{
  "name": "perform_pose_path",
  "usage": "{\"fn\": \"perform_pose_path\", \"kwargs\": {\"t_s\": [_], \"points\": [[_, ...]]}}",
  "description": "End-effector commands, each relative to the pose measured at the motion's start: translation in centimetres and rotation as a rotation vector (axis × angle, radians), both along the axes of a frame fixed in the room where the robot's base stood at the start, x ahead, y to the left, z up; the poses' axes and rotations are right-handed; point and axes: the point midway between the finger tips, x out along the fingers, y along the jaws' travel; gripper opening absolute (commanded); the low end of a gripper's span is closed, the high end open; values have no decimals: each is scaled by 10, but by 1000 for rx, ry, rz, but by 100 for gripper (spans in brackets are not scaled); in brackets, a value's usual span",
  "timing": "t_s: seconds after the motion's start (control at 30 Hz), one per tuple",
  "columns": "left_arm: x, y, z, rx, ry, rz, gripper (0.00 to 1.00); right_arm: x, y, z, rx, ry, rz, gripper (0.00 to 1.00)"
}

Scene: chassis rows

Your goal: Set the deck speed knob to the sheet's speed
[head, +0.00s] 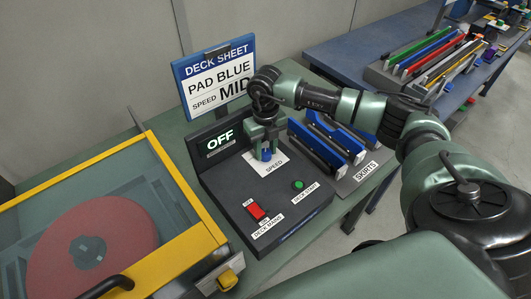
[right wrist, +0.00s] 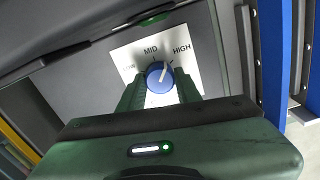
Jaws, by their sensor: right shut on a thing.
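The deck sheet (head: 219,80) reads PAD BLUE, SPEED MID. The blue speed knob (right wrist: 158,76) sits on a white label plate (right wrist: 190,61) marked MID and HIGH, with the left mark partly hidden. Its white pointer is tilted up and right, between MID and HIGH. My right gripper (right wrist: 160,92) is shut on the knob from above, a finger on each side; in the head view it stands over the SPEED label (head: 273,166). The dark console (head: 240,200) has a display (head: 220,140) reading OFF. My left gripper is out of view.
A yellow-framed deck with a red-brown disc (head: 90,250) lies left. Blue skirts (head: 322,146) stand right of the console. A blue table with coloured strips is farther right.

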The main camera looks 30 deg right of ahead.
Motion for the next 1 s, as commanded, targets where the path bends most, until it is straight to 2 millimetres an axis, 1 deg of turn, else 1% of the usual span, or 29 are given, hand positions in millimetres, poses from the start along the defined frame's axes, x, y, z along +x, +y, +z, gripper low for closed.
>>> {"fn": "perform_pose_path", "kwargs": {"t_s": [0.03,0.1,0.5,0.7,1.0], "points": [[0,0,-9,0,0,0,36,2,-1,-2,-1,-7,41,0],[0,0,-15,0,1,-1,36,2,-1,-2,0,-6,108,0],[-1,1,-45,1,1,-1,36,2,-1,-1,-1,-7,461,0],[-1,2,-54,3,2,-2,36,2,-1,0,-1,-6,584,0],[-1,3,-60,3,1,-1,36,2,-1,2,-1,-7,680,0]]}}
